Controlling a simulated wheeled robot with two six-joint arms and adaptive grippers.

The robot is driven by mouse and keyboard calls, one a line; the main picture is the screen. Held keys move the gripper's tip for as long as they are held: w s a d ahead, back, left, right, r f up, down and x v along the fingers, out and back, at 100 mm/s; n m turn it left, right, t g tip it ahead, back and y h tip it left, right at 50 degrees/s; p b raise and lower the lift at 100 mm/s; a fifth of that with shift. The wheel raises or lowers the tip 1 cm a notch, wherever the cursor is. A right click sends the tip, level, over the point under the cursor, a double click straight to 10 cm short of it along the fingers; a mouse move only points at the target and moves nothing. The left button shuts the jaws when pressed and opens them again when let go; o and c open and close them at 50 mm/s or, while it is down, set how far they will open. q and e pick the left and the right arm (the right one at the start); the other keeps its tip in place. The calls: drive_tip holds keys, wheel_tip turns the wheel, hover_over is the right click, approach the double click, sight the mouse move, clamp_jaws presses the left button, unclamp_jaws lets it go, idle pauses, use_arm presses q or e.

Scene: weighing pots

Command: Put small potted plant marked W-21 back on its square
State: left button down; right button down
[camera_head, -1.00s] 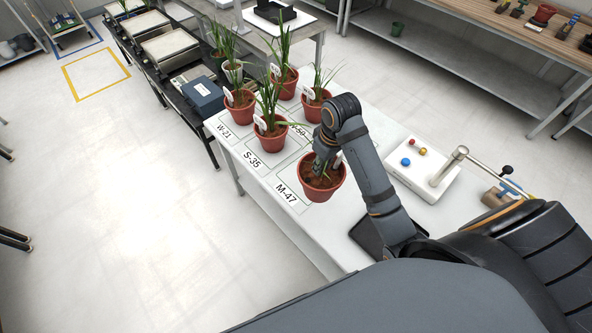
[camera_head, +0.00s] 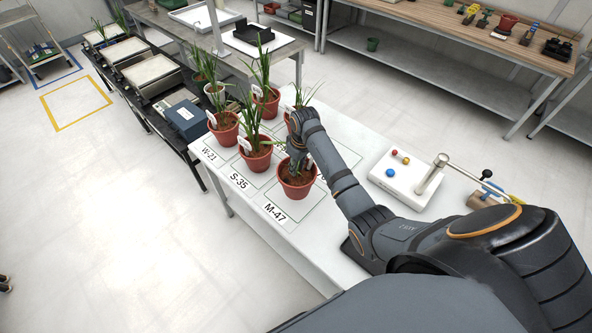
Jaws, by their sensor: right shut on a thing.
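My right gripper (camera_head: 296,160) is shut on a potted plant in a red-brown pot (camera_head: 297,190), apparently held above the square labelled M-47 (camera_head: 275,213). The tag on this plant is too small to read, and my gripper hides part of its leaves. The square labelled W-21 (camera_head: 208,153) is at the left end of the row, with a potted plant (camera_head: 224,128) standing behind its label. Another potted plant (camera_head: 256,159) stands behind the S-35 label (camera_head: 239,182). I cannot read which plant is marked W-21. My left gripper is not in view.
More potted plants (camera_head: 266,104) stand close together at the table's far end.

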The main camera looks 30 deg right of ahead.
drive_tip(key=shift+w+d+f, duration=0.2)
drive_tip(key=shift+w+f, duration=0.75)
drive_tip(key=shift+f, duration=1.6)
drive_tip(key=c, duration=1.1)
unclamp_jaws()
drive_tip(key=shift+s+f, duration=0.15)
drive_tip(key=r, duration=0.4)
drive_tip(key=s+r, duration=0.1)
drive_tip(key=r, duration=0.3)
drive_tip(key=r+b, duration=0.1)
drive_tip(key=r, duration=0.3)
drive_tip(key=shift+s+d+r, duration=0.1)
drive_tip(key=shift+s+d, duration=0.05)
drive_tip(key=shift+d, duration=0.05)
